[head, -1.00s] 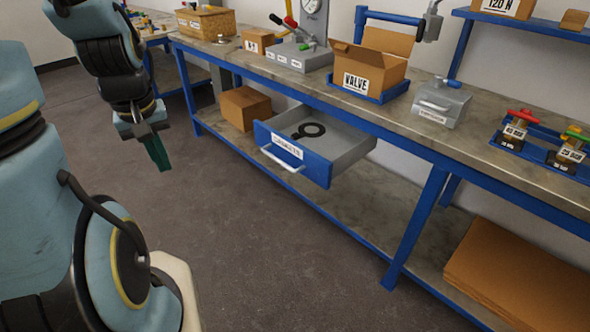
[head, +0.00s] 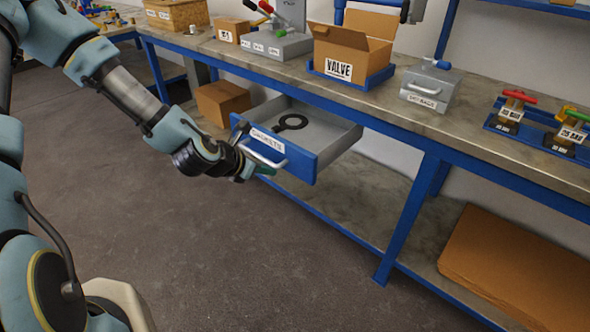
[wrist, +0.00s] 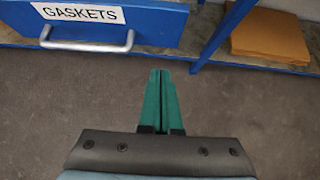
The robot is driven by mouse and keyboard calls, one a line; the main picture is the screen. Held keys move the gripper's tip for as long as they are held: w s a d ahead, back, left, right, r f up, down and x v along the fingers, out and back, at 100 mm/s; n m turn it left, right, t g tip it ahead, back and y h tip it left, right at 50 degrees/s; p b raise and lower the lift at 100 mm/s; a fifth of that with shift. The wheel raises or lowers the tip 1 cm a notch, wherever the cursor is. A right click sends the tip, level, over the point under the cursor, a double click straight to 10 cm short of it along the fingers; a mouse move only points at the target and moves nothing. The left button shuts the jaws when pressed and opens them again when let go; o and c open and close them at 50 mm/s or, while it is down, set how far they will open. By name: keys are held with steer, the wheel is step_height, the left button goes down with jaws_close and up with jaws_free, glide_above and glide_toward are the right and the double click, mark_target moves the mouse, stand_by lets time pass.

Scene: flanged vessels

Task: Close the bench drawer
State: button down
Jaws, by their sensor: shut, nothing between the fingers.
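The bench drawer (head: 318,160) hangs under the bench, pulled open, with a blue front, a GASKETS label and a pale bar handle (head: 262,158). A black ring gasket (head: 291,122) lies inside it. In the wrist view the drawer front (wrist: 160,24) fills the upper left, with its handle (wrist: 88,44) along the lower edge. My gripper (head: 268,170) is shut and empty, close in front of the drawer front by the handle. In the wrist view its green fingers (wrist: 160,75) are together, just below and right of the handle. I cannot tell whether they touch the drawer.
The bench (head: 465,135) carries a VALVE carton (head: 340,60), a grey box (head: 432,86) and valves (head: 508,115). Its blue leg (head: 408,220) stands right of the drawer. Cardboard (head: 520,265) lies on the lower shelf. The floor (head: 240,260) in front is clear.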

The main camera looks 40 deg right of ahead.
steer(key=p, duration=0.2)
glide_toward(302, 170)
step_height(302, 170, down, 4)
steer(key=d, duration=0.3)
steer(key=shift+w+r+p, duration=0.15)
steer(key=shift+w+p, duration=0.05)
steer(key=shift+p, duration=0.2)
steer(key=shift+w+d, duration=0.2)
steer(key=shift+d, duration=0.45)
steer(key=w+d+b, duration=0.1)
steer(key=d+b, duration=0.1)
steer(key=d, duration=0.4)
steer(key=w+d+b, duration=0.1)
steer(key=d+b, duration=0.1)
steer(key=d, duration=0.5)
steer(key=w+d+b, duration=0.1)
steer(key=d+b, duration=0.1)
steer(key=d, duration=0.4)
steer(key=shift+w+d, duration=0.4)
steer(key=shift+d, duration=0.25)
steer(key=shift+w+d+r, duration=0.1)
steer(key=shift+d, duration=0.05)
steer(key=shift+d, duration=0.1)
